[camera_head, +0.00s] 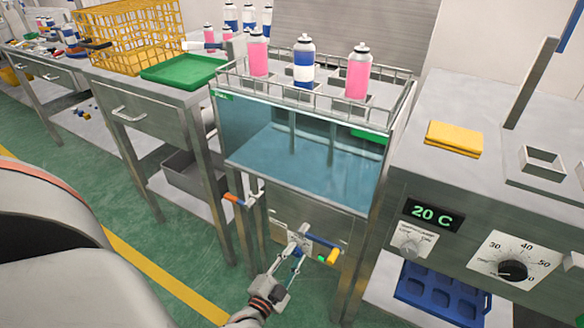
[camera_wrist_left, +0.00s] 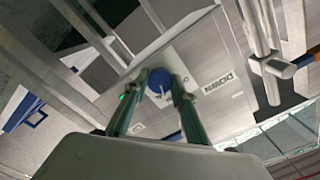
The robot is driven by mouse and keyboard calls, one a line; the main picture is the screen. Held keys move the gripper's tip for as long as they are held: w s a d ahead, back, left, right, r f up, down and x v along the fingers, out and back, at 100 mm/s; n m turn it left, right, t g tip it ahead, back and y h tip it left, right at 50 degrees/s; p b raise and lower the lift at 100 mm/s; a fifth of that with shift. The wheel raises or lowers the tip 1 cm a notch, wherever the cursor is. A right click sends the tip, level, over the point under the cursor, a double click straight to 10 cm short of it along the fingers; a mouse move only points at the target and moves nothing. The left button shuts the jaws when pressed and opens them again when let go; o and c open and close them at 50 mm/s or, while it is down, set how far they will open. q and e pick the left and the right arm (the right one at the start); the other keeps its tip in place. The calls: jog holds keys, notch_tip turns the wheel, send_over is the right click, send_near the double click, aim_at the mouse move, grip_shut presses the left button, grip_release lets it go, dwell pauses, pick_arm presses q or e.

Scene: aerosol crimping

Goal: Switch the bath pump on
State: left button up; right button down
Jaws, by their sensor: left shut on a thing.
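The left gripper (camera_head: 296,252) is at the front panel (camera_head: 288,212) under the water bath. In the left wrist view (camera_wrist_left: 155,92) its fingers are closed around a round blue knob (camera_wrist_left: 160,80) with a pale pointer mark. The knob is on a white label plate, and a small green light (camera_wrist_left: 122,97) shows beside it. In the head view the gripper mostly covers the knob. The clear bath (camera_head: 290,160) holds blue water below a rack of bottles (camera_head: 303,62). My right gripper is not in view.
A blue-handled valve with a yellow end (camera_head: 327,254) is close to the right of the gripper. An orange-handled valve (camera_head: 234,198) juts out at the left. A heater console (camera_head: 470,220) with dials and a 20 C display stands at the right.

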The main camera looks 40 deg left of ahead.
pick_arm(q)
jog(key=shift+m, duration=0.6)
jog(key=o, duration=1.1)
jog(key=shift+r, duration=0.1)
notch_tip(320, 180, up, 10)
jog(key=shift+f, duration=0.1)
